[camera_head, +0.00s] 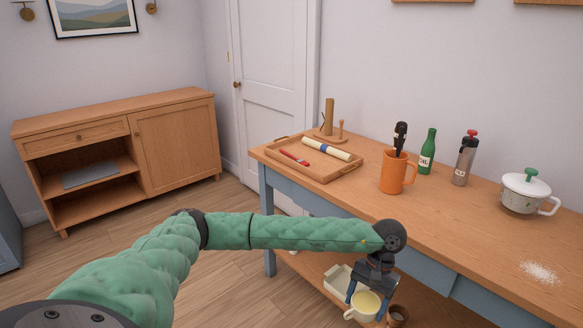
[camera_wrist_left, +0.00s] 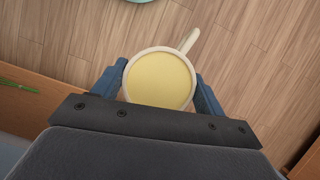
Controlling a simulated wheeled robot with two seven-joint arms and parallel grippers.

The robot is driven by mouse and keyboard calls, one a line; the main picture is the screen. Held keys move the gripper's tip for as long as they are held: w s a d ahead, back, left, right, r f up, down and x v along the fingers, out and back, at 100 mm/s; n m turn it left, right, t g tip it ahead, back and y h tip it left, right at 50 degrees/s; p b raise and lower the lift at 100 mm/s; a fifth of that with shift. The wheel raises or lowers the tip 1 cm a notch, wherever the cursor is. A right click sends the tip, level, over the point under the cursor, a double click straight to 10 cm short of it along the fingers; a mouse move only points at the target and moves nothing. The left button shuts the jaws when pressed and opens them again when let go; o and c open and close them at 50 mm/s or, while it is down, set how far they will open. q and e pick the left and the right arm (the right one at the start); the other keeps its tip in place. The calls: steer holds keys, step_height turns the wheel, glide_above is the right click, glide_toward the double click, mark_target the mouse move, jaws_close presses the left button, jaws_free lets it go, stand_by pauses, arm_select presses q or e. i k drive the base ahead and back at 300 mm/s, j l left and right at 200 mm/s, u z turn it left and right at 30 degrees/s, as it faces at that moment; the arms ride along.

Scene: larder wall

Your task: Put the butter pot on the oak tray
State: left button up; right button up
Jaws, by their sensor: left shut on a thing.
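The butter pot (camera_head: 364,304) is a small pale pot with a handle and a yellow inside. It is held upright between the fingers of my left gripper (camera_head: 362,296), low in front of the table and near its lower shelf. In the left wrist view the butter pot (camera_wrist_left: 160,80) sits between the two blue fingers, its handle pointing up and right. The oak tray (camera_head: 318,175) stands on the far left end of the table top, holding a rolled cream item with a blue band (camera_head: 326,149) and a red-handled item (camera_head: 294,158). My right gripper is not in view.
An orange mug (camera_head: 393,172) with a dark utensil stands right of the tray. A green bottle (camera_head: 428,152), a grey flask (camera_head: 465,160) and a white lidded pot (camera_head: 526,194) stand further right. A pale bin (camera_head: 338,287) and a brown jar (camera_head: 398,314) are on the lower shelf.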

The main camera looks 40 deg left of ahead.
mark_target(330, 169)
steer(key=i+u, duration=0.25)
steer(key=u, duration=0.2)
steer(key=i+l+u, duration=0.2)
steer(key=u, duration=0.3)
